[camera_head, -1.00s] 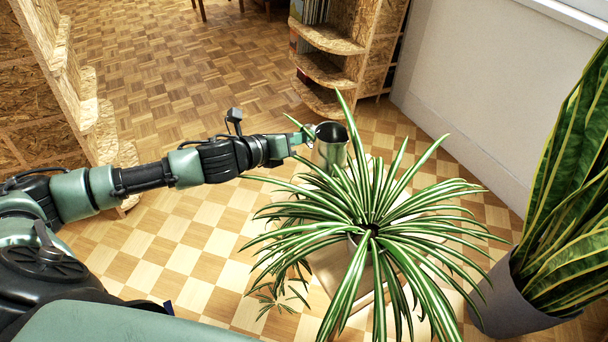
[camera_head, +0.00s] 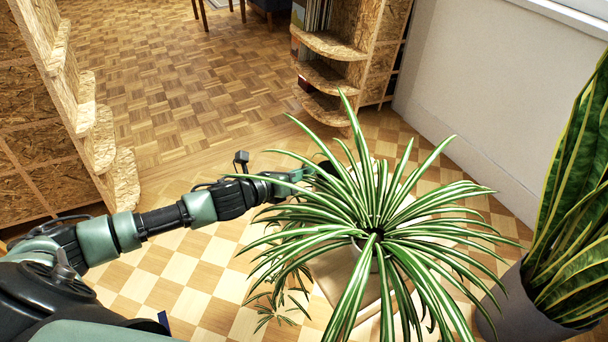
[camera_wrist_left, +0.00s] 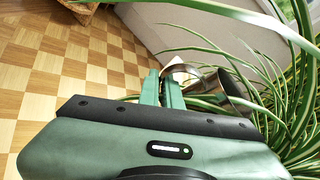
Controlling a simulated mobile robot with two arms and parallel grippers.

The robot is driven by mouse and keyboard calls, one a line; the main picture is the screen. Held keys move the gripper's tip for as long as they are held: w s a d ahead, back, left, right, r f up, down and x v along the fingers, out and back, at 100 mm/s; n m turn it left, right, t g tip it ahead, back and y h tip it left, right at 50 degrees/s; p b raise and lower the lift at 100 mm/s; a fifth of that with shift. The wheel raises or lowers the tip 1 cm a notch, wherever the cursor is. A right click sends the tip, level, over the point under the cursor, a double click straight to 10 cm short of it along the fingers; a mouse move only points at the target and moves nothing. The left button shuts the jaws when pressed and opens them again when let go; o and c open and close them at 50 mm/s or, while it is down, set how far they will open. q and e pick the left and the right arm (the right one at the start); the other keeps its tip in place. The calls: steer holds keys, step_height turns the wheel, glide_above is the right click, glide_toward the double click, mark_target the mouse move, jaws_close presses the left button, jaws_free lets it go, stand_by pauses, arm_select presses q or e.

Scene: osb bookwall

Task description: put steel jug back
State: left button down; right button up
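The steel jug is mostly hidden behind the spider plant's leaves in the head view; only its dark opening (camera_head: 326,167) shows at the fingertips. In the left wrist view the shiny jug (camera_wrist_left: 232,88) is right of the fingers, tilted in the picture, with leaves around it. My left gripper (camera_head: 300,174) reaches in from the left. In the wrist view its two green fingers (camera_wrist_left: 163,90) are close together on the jug's curved handle (camera_wrist_left: 181,70). The jug's base is hidden. My right gripper is not in view.
The spider plant (camera_head: 375,215) spreads wide over a pale wooden stand (camera_head: 335,270). A snake plant in a grey pot (camera_head: 525,310) stands at right. An OSB shelf (camera_head: 335,75) stands behind, and OSB shelving (camera_head: 40,120) is at left. Checkered floor is free between.

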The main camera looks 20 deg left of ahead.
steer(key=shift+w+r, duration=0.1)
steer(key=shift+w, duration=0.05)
arm_select(q)
steer(key=shift+f, duration=0.1)
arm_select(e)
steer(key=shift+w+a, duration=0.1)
arm_select(q)
steer(key=c, duration=1.6)
jaws_free()
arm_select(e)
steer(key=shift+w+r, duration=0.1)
